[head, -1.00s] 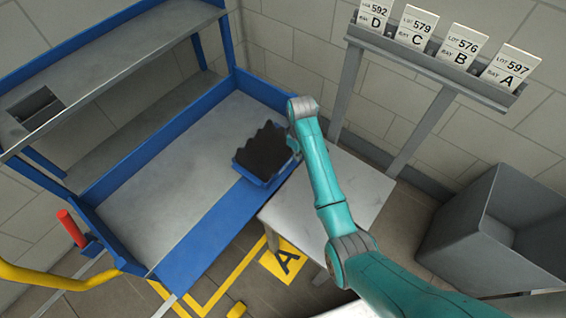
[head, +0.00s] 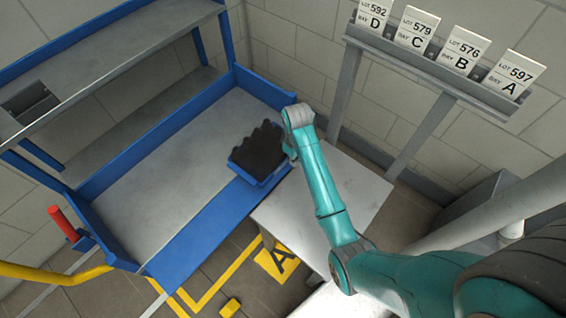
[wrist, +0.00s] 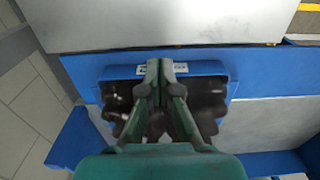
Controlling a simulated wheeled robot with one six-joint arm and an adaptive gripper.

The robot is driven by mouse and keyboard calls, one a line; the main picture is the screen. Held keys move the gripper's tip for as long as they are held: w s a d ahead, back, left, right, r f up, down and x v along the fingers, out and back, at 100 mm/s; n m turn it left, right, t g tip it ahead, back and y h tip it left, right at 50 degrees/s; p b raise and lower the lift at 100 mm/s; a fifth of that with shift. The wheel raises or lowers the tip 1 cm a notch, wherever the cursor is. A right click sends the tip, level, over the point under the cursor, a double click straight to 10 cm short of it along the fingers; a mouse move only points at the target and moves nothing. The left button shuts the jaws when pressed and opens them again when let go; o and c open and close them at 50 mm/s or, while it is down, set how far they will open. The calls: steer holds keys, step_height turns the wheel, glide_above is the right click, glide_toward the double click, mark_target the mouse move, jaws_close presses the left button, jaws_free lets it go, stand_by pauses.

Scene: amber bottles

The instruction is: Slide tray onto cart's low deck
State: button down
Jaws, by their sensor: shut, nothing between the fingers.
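The tray (head: 268,180) is blue and filled with several dark bottles (head: 258,148). It sits at the near edge of the blue cart's grey low deck (head: 160,190), beside the white table. In the wrist view the tray (wrist: 215,68) shows a white label on its end wall, close to the cart's blue edge rail (wrist: 250,62). My gripper (wrist: 160,66) is shut and empty, with its fingertips at that labelled wall. Whether they touch it is unclear. In the head view my wrist hides most of the fingers.
The white table (head: 320,200) stands right of the cart, against its edge. The cart's grey upper shelf (head: 110,50) overhangs the far left of the deck. A sign rack (head: 430,65) stands behind. A grey bin (head: 480,190) is partly hidden by my arm. The deck left of the tray is clear.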

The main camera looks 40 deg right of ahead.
mark_target(285, 171)
step_height(285, 171, down, 9)
steer(key=shift+r, duration=0.1)
steer(key=w, duration=0.3)
steer(key=shift+a+f, duration=0.25)
steer(key=shift+a, duration=0.05)
steer(key=shift+w, duration=0.45)
steer(key=shift+w+a, duration=0.1)
steer(key=w+a, duration=0.1)
steer(key=w, duration=0.4)
steer(key=w+a, duration=0.1)
steer(key=w, duration=0.5)
steer(key=w+a, duration=0.1)
steer(key=w, duration=0.5)
steer(key=shift+s, duration=0.1)
